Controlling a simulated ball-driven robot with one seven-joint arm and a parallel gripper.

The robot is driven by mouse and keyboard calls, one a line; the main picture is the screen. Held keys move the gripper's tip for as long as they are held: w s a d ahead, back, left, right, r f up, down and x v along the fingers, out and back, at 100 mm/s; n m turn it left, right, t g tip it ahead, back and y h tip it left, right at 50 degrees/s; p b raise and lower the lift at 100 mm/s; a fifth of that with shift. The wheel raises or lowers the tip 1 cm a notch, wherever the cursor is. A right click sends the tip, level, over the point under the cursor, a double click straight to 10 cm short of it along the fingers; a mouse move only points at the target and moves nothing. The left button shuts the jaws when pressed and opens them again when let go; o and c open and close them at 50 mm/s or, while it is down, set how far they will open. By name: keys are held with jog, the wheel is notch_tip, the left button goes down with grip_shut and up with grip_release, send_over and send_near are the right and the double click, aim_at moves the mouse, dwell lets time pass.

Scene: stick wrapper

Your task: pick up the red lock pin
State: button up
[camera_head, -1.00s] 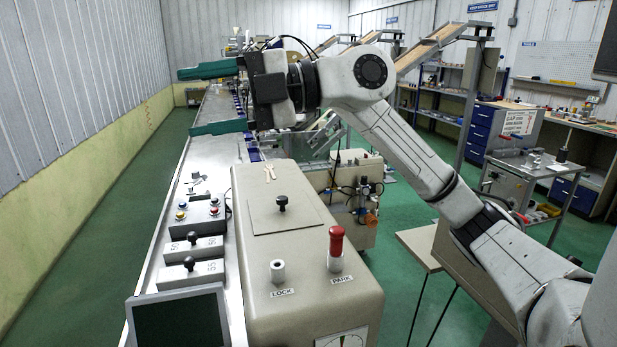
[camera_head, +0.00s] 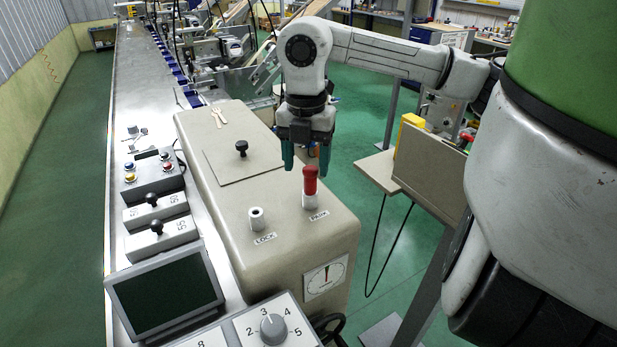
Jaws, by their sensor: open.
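The red lock pin (camera_head: 310,180) stands upright in the white socket (camera_head: 309,201) marked PARK, on top of the beige machine housing (camera_head: 215,140). An empty-looking white socket (camera_head: 256,218) marked LOCK stands to its left. My gripper (camera_head: 306,164) points down with its two green fingers spread apart. The fingers are close above and around the top of the pin in the picture. I cannot tell how far behind or above the pin they are. Nothing is held between them.
A black knob (camera_head: 241,148) stands on the housing's lid, with pale sticks (camera_head: 218,116) behind it. A button box (camera_head: 155,172), two knobbed blocks and a dark screen (camera_head: 166,297) lie to the left. A numbered dial (camera_head: 273,328) is in front.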

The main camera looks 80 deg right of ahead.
aim_at(310, 183)
jog(key=shift+s+f+p, duration=0.2)
jog(key=shift+f+p, duration=0.3)
jog(key=shift+f, duration=0.95)
jog(key=shift+s+f+p, duration=0.15)
jog(key=shift+f+p, duration=0.35)
jog(key=shift+f, duration=0.9)
jog(key=shift+c, duration=0.2)
jog(key=c, duration=1.1)
